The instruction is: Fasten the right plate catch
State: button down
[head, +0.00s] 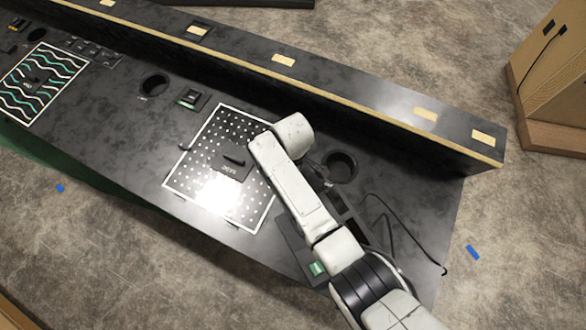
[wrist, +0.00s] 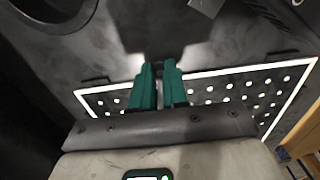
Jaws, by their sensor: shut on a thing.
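The dotted plate (head: 203,150) with a white border lies flat on the black console, a dark block with a handle (head: 232,163) at its middle. My arm covers its right side in the head view, hiding the right catch and my gripper's fingers. In the wrist view my green fingers (wrist: 160,72) are close together at the plate's bordered edge (wrist: 215,72). They are shut on a small dark piece (wrist: 159,65), apparently the right plate catch, mostly hidden between them. Whether it lies over the plate edge cannot be told. Other small dark catches show at the left edge (head: 184,147) and front edge (head: 234,225).
A round hole (head: 341,166) lies right of my wrist, another (head: 154,85) at the left. A raised ledge (head: 300,72) runs along the console's back. A black cable (head: 405,235) lies at the right. A wavy-line panel (head: 45,80) is far left.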

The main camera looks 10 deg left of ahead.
jog(key=c, duration=1.1)
grip_release()
jog(key=shift+c, duration=0.2)
notch_tip(320, 180, up, 11)
jog(key=shift+f, duration=0.1)
